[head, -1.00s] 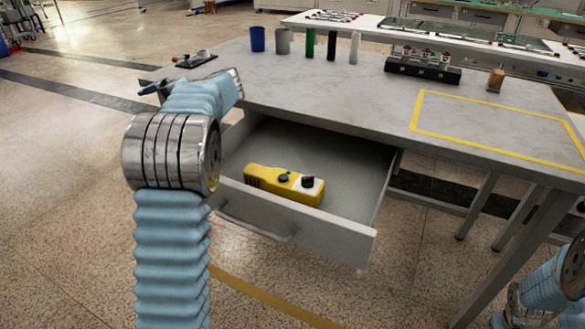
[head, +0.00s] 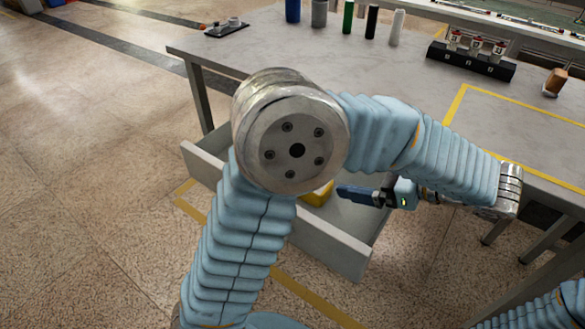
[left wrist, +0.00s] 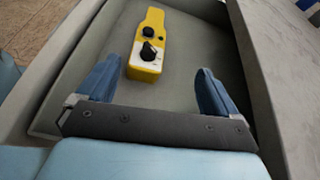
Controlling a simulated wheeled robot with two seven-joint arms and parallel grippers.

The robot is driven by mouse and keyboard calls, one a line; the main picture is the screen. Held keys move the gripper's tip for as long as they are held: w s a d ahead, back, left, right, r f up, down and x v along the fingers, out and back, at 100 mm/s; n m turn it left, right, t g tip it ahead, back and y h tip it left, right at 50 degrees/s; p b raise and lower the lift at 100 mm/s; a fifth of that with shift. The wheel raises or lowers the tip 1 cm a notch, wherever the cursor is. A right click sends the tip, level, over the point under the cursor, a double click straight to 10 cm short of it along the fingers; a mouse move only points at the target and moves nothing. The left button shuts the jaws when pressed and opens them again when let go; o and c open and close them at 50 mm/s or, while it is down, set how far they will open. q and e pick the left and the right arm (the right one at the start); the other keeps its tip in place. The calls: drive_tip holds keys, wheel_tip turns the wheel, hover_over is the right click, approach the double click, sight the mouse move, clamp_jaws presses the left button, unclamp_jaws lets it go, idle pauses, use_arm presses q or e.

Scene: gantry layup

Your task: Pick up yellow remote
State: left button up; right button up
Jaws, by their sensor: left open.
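The yellow remote (left wrist: 147,45) lies in the open drawer (left wrist: 187,30), with two black knobs on its face and a white panel around one of them. In the head view only a yellow corner of the remote (head: 318,194) shows; my left arm hides the rest. My left gripper (left wrist: 157,85) is open, its blue fingers spread apart and empty. The near end of the remote lies ahead of the gap between the fingers, nearer the left finger. In the head view my left gripper (head: 345,193) hangs over the drawer's right part. My right gripper is not in view.
The grey table (head: 290,50) stands above the drawer. On it are several upright cylinders, a black block with connectors (head: 470,62), a small brown item (head: 554,82) and a yellow-taped area. The drawer's front wall (head: 330,244) and side walls rise around the remote.

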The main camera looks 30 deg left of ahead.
sight(317, 198)
use_arm(q)
drive_tip(key=shift+s+a+f+m+g, duration=0.25)
drive_tip(key=shift+s+f+m+g, duration=0.05)
drive_tip(key=shift+s+f+m, duration=0.3)
drive_tip(key=b+x, duration=0.1)
drive_tip(key=x, duration=0.5)
drive_tip(key=shift+w+a, duration=0.1)
drive_tip(key=shift+a, duration=0.05)
drive_tip(key=x, duration=0.6)
drive_tip(key=shift+a+f, duration=0.1)
drive_tip(key=shift+a, duration=0.25)
drive_tip(key=shift+c, duration=0.4)
drive_tip(key=c, duration=1.2)
